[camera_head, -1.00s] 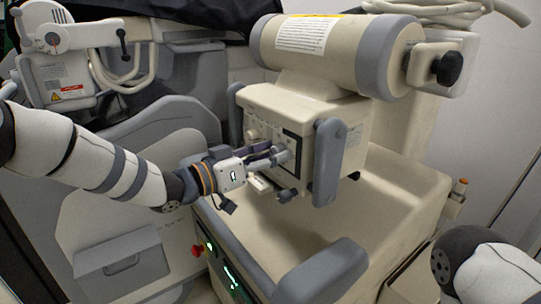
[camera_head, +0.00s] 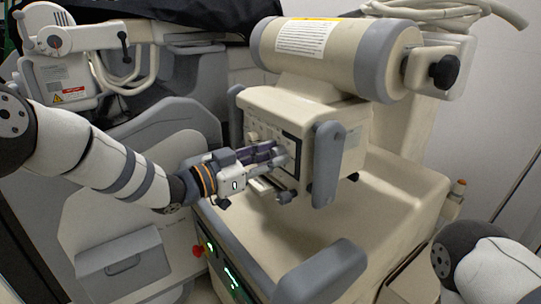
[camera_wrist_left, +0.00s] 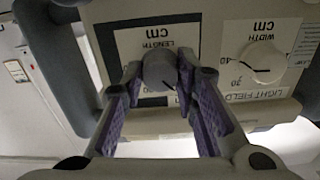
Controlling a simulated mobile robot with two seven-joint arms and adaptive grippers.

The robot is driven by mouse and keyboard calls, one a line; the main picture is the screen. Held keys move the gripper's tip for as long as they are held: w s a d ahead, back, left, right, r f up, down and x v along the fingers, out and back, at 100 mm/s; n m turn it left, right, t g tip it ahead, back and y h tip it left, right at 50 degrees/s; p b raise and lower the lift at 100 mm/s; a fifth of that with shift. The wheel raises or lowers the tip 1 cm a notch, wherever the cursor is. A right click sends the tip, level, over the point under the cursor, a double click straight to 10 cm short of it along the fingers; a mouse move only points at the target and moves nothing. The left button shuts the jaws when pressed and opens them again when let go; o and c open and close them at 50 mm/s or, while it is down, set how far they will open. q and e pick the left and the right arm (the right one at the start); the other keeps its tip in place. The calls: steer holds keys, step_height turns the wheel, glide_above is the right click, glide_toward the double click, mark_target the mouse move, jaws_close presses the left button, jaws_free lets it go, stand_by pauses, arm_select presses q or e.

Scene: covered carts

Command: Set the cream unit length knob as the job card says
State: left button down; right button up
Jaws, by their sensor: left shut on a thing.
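The cream unit (camera_head: 268,104) has a boxy control head under a large cylinder. In the left wrist view its panel appears upside down, with the grey length knob (camera_wrist_left: 157,70) on a black-framed LENGTH CM plate (camera_wrist_left: 128,42). My left gripper (camera_head: 280,153) is at this panel in the head view, and its purple-padded fingers (camera_wrist_left: 160,82) are shut on the length knob, one on each side. The fingers hide part of the scale, and I cannot read the knob's setting. My right gripper is out of view.
The cream width knob (camera_wrist_left: 264,62) sits beside the length knob, with 40 and 30 marks near it. Grey handles (camera_head: 327,163) flank the control head. A white label (camera_head: 304,37) on the cylinder is too small to read.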

arm_select(q)
steer(key=m, duration=0.3)
steer(key=shift+m, duration=0.4)
steer(key=m+p, duration=0.1)
steer(key=m, duration=0.2)
steer(key=shift+m, duration=0.3)
steer(key=m+p, duration=0.1)
steer(key=m, duration=0.5)
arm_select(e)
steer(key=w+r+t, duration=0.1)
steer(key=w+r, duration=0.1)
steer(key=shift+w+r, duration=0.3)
arm_select(q)
steer(key=shift+m, duration=0.3)
steer(key=c, duration=1.3)
jaws_free()
